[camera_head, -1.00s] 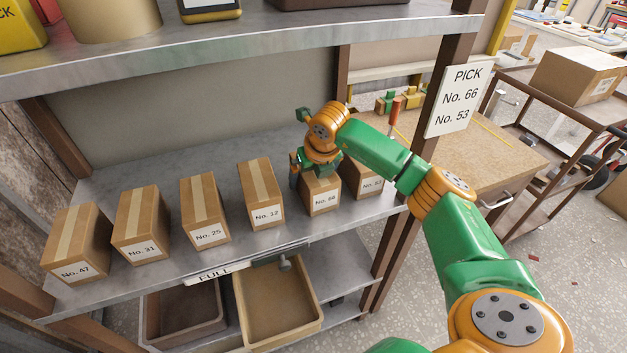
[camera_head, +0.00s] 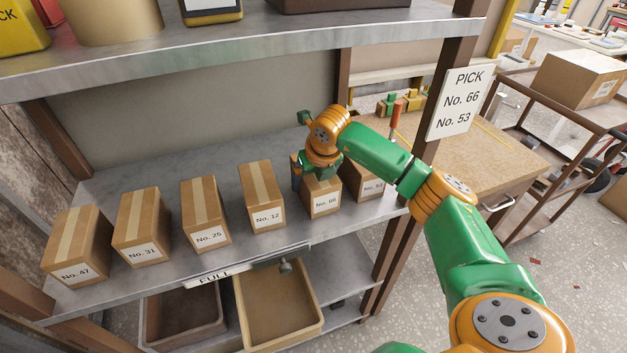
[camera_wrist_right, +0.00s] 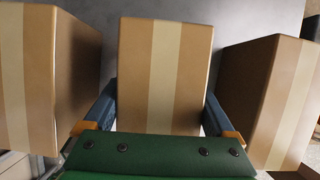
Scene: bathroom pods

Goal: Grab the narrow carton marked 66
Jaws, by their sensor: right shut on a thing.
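The narrow carton marked No. 66 (camera_head: 322,199) stands on the middle shelf, fifth from the left in the row. My right gripper (camera_head: 316,178) comes down on it from above and is shut on it. In the right wrist view the carton (camera_wrist_right: 165,75) sits between the two blue fingers of my right gripper (camera_wrist_right: 160,118), one along each side. The carton still appears to stand on the shelf. My left gripper is not in view.
Carton No. 12 (camera_head: 266,216) stands left of it and No. 53 (camera_head: 371,187) close on the right. Several more cartons stand further left. The upper shelf (camera_head: 270,42) hangs above, a brown post (camera_head: 437,110) stands at right, and bins (camera_head: 275,305) sit below.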

